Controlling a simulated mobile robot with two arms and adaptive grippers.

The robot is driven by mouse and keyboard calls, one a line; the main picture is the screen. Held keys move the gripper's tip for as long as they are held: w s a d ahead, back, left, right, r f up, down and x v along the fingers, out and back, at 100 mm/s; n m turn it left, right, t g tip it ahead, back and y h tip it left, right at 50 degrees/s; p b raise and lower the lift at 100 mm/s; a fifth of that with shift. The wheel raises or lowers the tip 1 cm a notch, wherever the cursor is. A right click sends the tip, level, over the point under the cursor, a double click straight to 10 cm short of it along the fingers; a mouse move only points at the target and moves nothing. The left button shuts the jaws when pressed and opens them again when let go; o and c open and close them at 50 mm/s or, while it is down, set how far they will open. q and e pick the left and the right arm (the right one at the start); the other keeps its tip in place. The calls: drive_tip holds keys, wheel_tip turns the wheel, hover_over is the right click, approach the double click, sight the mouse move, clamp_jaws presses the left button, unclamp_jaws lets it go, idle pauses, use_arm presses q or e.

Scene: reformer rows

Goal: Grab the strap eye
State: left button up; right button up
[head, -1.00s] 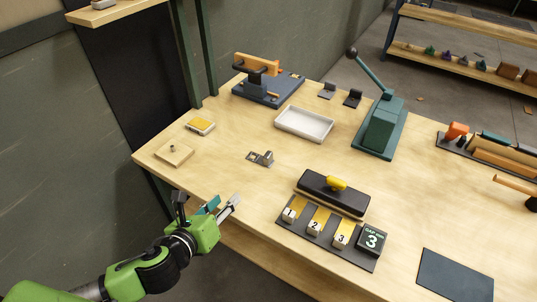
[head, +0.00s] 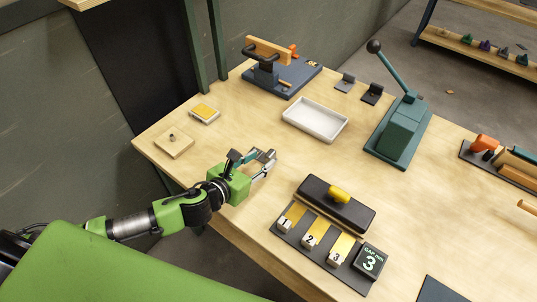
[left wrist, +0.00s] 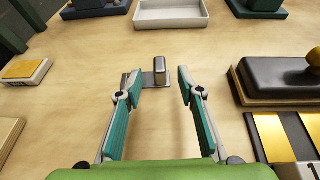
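The strap eye (left wrist: 160,72), a small grey metal piece with a flat plate and a raised block, lies on the wooden table. It appears ahead of the fingertips and between their lines in the left wrist view. My left gripper (left wrist: 154,92) is open and empty, with teal-padded fingers apart on either side. In the head view the left gripper (head: 256,162) is low over the table and partly covers the strap eye (head: 266,154). I cannot tell whether a finger touches it. My right gripper is not in view.
A white tray (head: 315,132) stands beyond the strap eye. A black block with a yellow knob (head: 338,195) and a numbered panel are to the right. A wooden block with a peg (head: 173,152) and a yellow-topped block (head: 204,112) are to the left.

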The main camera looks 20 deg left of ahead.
sight(268, 155)
use_arm(q)
drive_tip(key=shift+w+d+f, duration=0.2)
drive_tip(key=shift+w, duration=0.3)
drive_tip(key=shift+w+d+f, duration=0.1)
drive_tip(key=shift+w+f, duration=0.1)
drive_tip(key=shift+w, duration=0.2)
drive_tip(key=shift+w+f, duration=0.15)
drive_tip(key=shift+w, duration=0.15)
drive_tip(key=p+x, duration=0.1)
drive_tip(key=x, duration=0.2)
drive_tip(key=shift+w+f, duration=0.1)
drive_tip(key=shift+f, duration=0.05)
drive_tip(key=shift+w+d+f, duration=0.15)
drive_tip(key=shift+w+f, duration=0.05)
drive_tip(key=shift+w, duration=0.15)
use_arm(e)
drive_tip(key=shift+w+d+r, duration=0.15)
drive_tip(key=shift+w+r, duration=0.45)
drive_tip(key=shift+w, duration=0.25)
use_arm(q)
clamp_jaws()
